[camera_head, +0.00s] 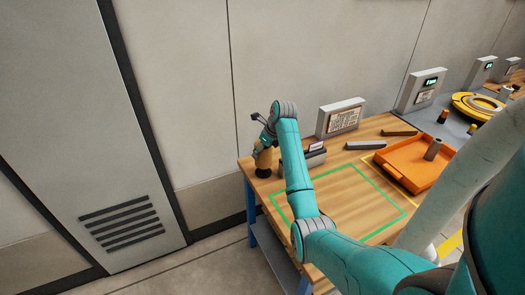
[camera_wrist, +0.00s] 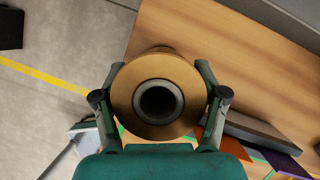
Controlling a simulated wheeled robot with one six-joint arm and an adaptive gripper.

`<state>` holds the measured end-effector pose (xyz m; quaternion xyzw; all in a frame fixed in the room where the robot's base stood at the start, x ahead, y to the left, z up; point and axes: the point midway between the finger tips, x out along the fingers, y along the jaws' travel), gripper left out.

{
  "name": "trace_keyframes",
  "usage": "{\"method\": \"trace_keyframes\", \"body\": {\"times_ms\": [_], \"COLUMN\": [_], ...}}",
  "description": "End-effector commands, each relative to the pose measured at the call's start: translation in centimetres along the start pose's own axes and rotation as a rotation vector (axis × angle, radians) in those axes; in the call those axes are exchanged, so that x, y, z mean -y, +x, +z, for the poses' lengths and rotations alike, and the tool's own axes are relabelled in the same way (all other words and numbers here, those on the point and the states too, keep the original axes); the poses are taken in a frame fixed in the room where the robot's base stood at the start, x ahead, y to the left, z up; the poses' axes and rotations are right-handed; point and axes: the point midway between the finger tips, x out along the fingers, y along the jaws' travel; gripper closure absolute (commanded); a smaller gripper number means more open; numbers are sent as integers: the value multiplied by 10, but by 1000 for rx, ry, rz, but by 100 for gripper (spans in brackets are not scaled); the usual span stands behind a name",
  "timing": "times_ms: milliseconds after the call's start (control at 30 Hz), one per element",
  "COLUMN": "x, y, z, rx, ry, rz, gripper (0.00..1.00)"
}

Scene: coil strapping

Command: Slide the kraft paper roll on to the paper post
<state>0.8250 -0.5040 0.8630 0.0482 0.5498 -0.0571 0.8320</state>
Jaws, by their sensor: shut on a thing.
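The kraft paper roll (camera_head: 263,158) is a tan upright cylinder near the left end of the wooden table. In the wrist view the roll (camera_wrist: 126,92) shows from above, a tan ring with a grey core and a dark hole. My gripper (camera_wrist: 160,95) is shut on it, one finger on each side; in the head view my gripper (camera_head: 264,143) is at its upper part. A dark round base (camera_head: 263,173), perhaps the paper post's, shows just below the roll. The post's shaft is not visible, and I cannot tell whether the roll is around it.
The wooden table (camera_head: 345,185) has a bare green-outlined area. A small grey box (camera_head: 316,157) stands right of the roll, and a display panel (camera_head: 341,118) stands behind. A wall is close behind.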

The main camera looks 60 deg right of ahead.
Motion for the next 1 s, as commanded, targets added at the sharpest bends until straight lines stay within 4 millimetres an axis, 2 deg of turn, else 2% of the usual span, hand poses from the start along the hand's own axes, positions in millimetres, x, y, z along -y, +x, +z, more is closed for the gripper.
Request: {"method": "trace_keyframes", "body": {"times_ms": [1000], "x": [1], "y": [28], "z": [-12], "rx": [0], "ry": [0], "rz": [0], "gripper": [98]}}
